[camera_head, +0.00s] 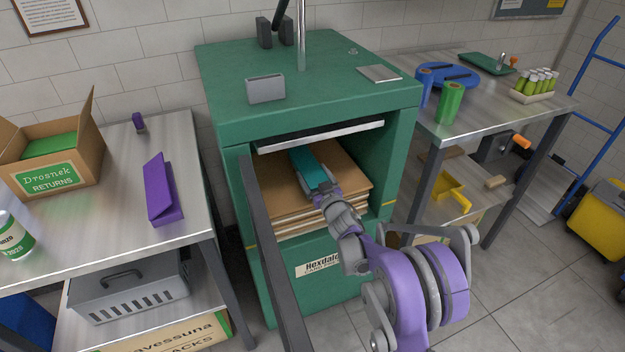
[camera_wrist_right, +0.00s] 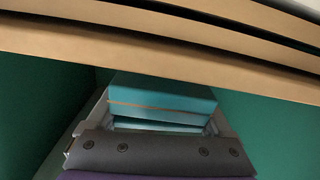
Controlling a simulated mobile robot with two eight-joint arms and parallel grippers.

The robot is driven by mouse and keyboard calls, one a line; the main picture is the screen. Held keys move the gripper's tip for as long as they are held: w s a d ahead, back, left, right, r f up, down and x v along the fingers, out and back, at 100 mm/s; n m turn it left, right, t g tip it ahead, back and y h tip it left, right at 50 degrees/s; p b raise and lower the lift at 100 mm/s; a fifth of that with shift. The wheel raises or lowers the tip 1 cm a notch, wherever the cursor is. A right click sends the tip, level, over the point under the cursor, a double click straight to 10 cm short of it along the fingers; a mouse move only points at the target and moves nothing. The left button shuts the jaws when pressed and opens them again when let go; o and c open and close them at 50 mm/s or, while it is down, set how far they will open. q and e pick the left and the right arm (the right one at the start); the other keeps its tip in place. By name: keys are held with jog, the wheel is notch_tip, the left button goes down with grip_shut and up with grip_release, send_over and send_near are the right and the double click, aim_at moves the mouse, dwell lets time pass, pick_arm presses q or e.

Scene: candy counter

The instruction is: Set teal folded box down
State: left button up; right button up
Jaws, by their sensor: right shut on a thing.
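The teal folded box (camera_head: 305,163) is inside the open chamber of the green press (camera_head: 310,90), over the stack of cardboard sheets (camera_head: 350,178). My right gripper (camera_head: 316,186) reaches in from the front and is shut on the box's near end. In the right wrist view the teal box (camera_wrist_right: 162,92) lies between the two fingers, with the edges of the cardboard (camera_wrist_right: 130,48) across the top of the picture. I cannot tell whether the box touches the top sheet. My left gripper is not in view.
A dark upright bar (camera_head: 268,245) stands at the opening's left, and a metal plate (camera_head: 325,136) hangs above the box. A purple folded piece (camera_head: 162,192) and a returns carton (camera_head: 90,165) are on the left table. The right table (camera_head: 480,115) holds rolls and bottles.

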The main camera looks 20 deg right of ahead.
jog(key=shift+f, duration=0.65)
jog(key=shift+f, duration=0.15)
jog(key=o, duration=1.2)
jog(key=shift+c, duration=0.2)
